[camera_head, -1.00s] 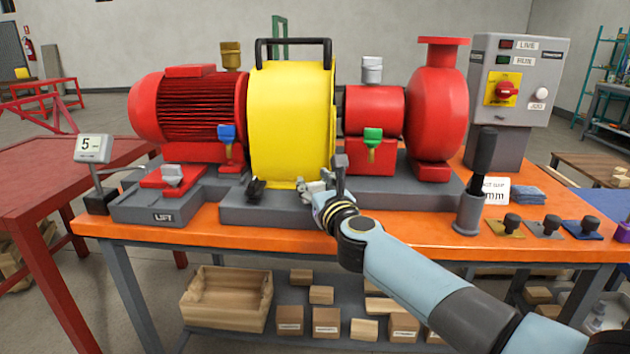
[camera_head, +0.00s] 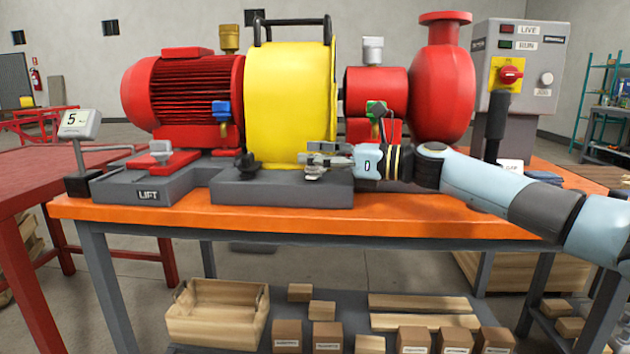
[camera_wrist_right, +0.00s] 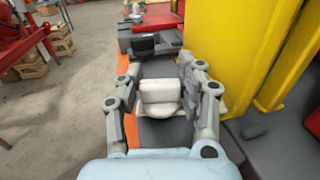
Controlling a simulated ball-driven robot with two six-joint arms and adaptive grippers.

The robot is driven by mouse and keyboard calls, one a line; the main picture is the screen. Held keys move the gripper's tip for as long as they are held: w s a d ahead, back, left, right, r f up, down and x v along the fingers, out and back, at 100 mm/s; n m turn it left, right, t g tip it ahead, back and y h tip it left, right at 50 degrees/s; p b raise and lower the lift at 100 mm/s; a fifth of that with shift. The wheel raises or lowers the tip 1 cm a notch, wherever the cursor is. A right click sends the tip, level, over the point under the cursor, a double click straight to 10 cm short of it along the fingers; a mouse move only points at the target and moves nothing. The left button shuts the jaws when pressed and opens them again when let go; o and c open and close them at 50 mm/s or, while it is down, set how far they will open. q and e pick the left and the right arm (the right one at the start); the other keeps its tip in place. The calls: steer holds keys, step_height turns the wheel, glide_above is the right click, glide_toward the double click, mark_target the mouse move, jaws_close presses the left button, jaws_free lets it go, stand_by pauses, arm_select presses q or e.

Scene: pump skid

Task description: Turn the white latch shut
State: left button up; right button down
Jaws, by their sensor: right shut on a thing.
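The white latch (camera_wrist_right: 160,93) sits at the front foot of the yellow guard (camera_head: 290,100), on the grey base. In the head view it is mostly hidden by the jaws. My right gripper (camera_head: 318,160) reaches in from the right, low over the base, and is shut on the latch. In the wrist view the fingers of my right gripper (camera_wrist_right: 160,68) stand on both sides of the latch's pale block. How far the latch is turned cannot be told. My left gripper is not in view.
A black latch (camera_head: 246,166) sits left of the white one on the same base. The red motor (camera_head: 185,100) is at left, and the orange bench edge (camera_head: 260,212) runs clear in front.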

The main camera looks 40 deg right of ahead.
steer(key=shift+f+n+g+y+b, duration=0.1)
steer(key=shift+n+g+y+b, duration=0.3)
steer(key=shift+n+g+y, duration=0.25)
steer(key=shift+n+g+y+b, duration=0.3)
steer(key=shift+n+g+y, duration=0.05)
steer(key=shift+y, duration=0.2)
steer(key=shift+n+g+y, duration=0.3)
steer(key=shift+g, duration=0.1)
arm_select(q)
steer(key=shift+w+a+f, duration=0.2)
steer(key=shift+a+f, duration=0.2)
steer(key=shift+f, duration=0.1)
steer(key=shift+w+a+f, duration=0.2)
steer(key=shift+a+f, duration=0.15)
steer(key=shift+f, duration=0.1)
